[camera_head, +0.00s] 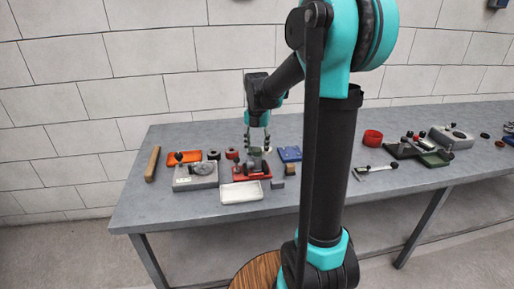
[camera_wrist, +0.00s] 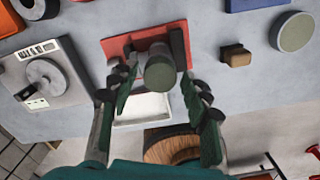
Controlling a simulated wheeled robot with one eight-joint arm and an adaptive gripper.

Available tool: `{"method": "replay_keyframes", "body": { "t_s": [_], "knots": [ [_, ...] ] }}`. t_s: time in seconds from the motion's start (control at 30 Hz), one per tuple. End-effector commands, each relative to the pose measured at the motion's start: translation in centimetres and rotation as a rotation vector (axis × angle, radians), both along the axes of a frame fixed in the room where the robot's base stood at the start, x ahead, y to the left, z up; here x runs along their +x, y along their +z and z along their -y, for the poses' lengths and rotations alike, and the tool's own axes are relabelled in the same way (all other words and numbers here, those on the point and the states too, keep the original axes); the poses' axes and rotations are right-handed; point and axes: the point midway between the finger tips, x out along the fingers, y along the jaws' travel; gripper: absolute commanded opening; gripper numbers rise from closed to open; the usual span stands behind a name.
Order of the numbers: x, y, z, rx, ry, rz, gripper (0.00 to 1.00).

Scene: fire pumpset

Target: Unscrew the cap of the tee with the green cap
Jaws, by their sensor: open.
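The tee with the green cap stands on a red base plate (camera_wrist: 118,46). In the wrist view its round, dull green cap (camera_wrist: 160,75) faces the camera. A dark upright part of the fixture is beside it. My gripper (camera_wrist: 157,88) is open, with one finger on each side of the cap and visible gaps between. I cannot tell how far the fingertips reach down past the cap. In the head view my gripper (camera_head: 257,143) points down over the red base (camera_head: 238,190), and the grey tee (camera_head: 255,162) is partly hidden by the fingers.
A white tray (camera_head: 242,197) lies in front of the red base. A grey device with a dial (camera_head: 195,182) is to its left, a small brown block (camera_head: 291,169) and a blue tray (camera_head: 289,153) to its right.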

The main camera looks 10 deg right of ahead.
Motion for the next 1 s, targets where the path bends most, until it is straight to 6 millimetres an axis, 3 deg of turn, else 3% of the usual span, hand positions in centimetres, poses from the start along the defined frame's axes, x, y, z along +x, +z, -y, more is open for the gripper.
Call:
{"method": "replay_keyframes", "body": {
  "t_s": [0.2,0.47,0.7,1.0],
  "knots": [
    [0.0,0.0,0.0,0.0,-0.247,0.0,0.47],
    [0.0,0.0,0.0,0.0,-0.384,0.0,0.47],
    [0.0,0.0,0.0,0.0,-0.649,0.0,0.47],
    [0.0,0.0,0.0,0.0,-0.82,0.0,0.47]
  ]
}}
